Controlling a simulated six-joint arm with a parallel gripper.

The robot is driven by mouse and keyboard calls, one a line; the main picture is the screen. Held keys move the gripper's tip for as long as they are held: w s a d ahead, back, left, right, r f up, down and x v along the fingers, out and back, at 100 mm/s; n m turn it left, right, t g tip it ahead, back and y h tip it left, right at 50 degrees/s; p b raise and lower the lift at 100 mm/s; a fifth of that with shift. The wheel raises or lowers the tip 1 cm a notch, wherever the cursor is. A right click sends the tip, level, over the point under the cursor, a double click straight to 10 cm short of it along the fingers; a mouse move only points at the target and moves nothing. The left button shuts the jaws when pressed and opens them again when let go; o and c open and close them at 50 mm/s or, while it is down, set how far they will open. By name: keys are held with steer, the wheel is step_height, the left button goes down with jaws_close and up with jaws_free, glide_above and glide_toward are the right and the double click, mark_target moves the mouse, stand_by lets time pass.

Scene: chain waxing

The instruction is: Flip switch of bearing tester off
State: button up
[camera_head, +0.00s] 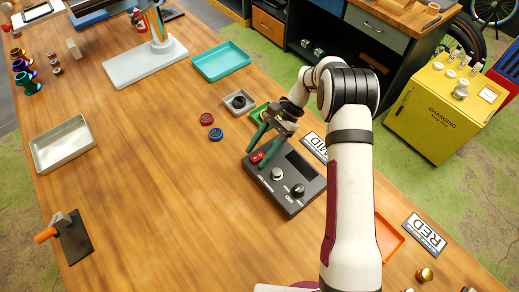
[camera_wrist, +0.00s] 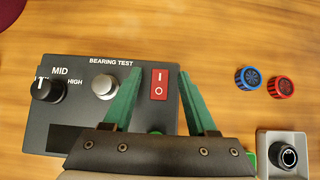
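The bearing tester (camera_head: 285,205) is a dark box on the wooden table, and it also shows in the wrist view (camera_wrist: 60,118). Its red rocker switch (camera_wrist: 160,84), marked I and O, sits beside a silver button (camera_wrist: 104,86) and a black knob (camera_wrist: 46,89) labelled MID and HIGH. I cannot tell which side of the switch is pressed. My gripper (camera_wrist: 158,73) is open, its green fingers apart on either side of the switch in the wrist view. The space between them looks empty. In the head view my gripper (camera_head: 255,157) is low over the tester's switch end.
Red (camera_head: 206,119) and blue (camera_head: 216,134) bearings lie beside the tester. A small pale holder with a dark round part (camera_head: 238,101) and a teal tray (camera_head: 221,72) are farther back. A metal tray (camera_head: 80,153) stands left; the table's middle is clear.

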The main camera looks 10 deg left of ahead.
steer(key=v, duration=1.5)
steer(key=shift+w+d+r, duration=0.15)
steer(key=shift+w+d, duration=0.1)
